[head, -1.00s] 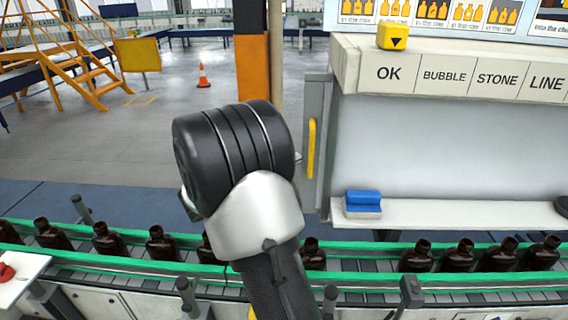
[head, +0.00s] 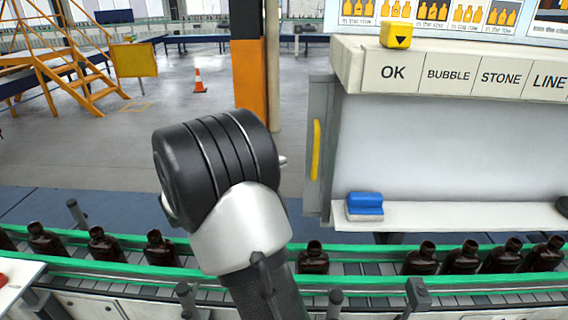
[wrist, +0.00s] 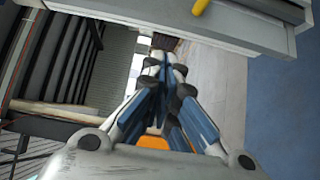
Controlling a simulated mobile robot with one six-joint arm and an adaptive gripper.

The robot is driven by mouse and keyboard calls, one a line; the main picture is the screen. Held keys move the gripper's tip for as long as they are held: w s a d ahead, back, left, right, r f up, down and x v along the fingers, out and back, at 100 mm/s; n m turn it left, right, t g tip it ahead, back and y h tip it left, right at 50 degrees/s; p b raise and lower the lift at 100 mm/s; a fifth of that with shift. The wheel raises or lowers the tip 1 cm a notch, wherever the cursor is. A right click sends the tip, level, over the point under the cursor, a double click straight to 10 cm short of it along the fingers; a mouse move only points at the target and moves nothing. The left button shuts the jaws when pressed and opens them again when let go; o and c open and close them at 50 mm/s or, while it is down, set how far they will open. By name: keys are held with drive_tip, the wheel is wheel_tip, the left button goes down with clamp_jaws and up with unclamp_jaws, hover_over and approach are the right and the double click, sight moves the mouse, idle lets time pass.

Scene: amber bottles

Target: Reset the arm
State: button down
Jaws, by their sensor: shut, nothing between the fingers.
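My arm stands in the middle of the head view, with a black and silver joint uppermost. My gripper does not show in the head view. In the wrist view my gripper (wrist: 165,68) has its blue and grey fingers drawn together, with no object between them. The fingers point toward a grey-white panel edge and a pale strip of floor. An orange part (wrist: 154,142) shows at the base of the fingers.
Several amber bottles (head: 313,257) stand on a green-edged conveyor (head: 350,254) running across in front of me; my arm hides part of it. A white booth (head: 450,140) with a blue block (head: 365,203) on its ledge is at right. Floor behind the conveyor is open.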

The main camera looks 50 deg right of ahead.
drive_tip(key=a+p, duration=0.1)
drive_tip(key=a, duration=0.8)
drive_tip(key=shift+w+p, duration=0.2)
drive_tip(key=shift+p, duration=0.15)
drive_tip(key=shift+a, duration=0.1)
